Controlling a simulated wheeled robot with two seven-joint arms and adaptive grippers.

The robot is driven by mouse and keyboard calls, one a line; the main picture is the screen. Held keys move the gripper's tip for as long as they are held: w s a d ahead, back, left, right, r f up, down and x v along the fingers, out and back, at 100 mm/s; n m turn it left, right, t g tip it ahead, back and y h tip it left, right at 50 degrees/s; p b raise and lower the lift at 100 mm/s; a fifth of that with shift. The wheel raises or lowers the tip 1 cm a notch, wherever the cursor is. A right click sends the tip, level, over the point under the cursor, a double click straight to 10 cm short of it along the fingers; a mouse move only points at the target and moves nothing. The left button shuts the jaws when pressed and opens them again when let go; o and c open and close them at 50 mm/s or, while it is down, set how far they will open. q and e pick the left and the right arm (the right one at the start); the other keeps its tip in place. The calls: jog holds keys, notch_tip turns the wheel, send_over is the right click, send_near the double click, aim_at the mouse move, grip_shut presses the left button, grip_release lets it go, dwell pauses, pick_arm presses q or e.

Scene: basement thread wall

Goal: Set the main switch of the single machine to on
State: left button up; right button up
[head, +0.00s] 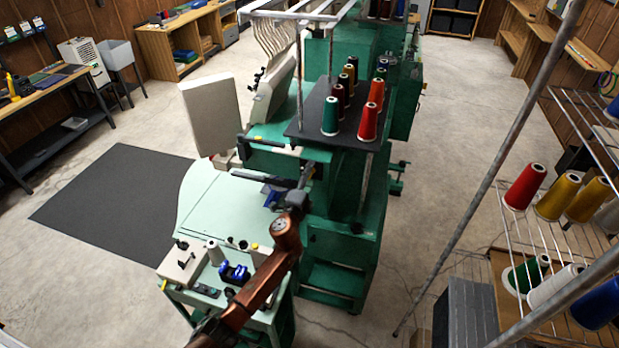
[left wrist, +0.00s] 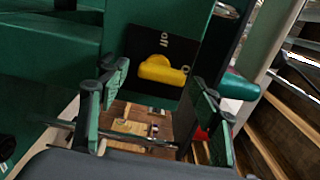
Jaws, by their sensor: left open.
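The single machine is a large green machine (head: 340,215) with thread cones on top, in the middle of the head view. Its main switch, a yellow knob (left wrist: 160,70) on a black plate (left wrist: 188,52), shows in the left wrist view. The knob lies roughly crosswise in that picture. An "off" label is above it, and another label at its right end is partly covered. My left gripper (left wrist: 160,108) is open, its fingers apart on either side below the knob, with nothing between them. In the head view my left gripper (head: 300,183) is beside the machine, and the switch is hidden. My right gripper is out of view.
A pale green table (head: 215,200) with small tools adjoins the machine's left side. A wire rack (head: 545,245) with thread cones stands at the right. A dark mat (head: 115,195) lies on the floor at left.

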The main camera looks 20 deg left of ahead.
pick_arm(q)
jog(key=shift+s, duration=0.1)
jog(key=s, duration=1.1)
jog(key=shift+s+a, duration=0.25)
jog(key=shift+s, duration=0.15)
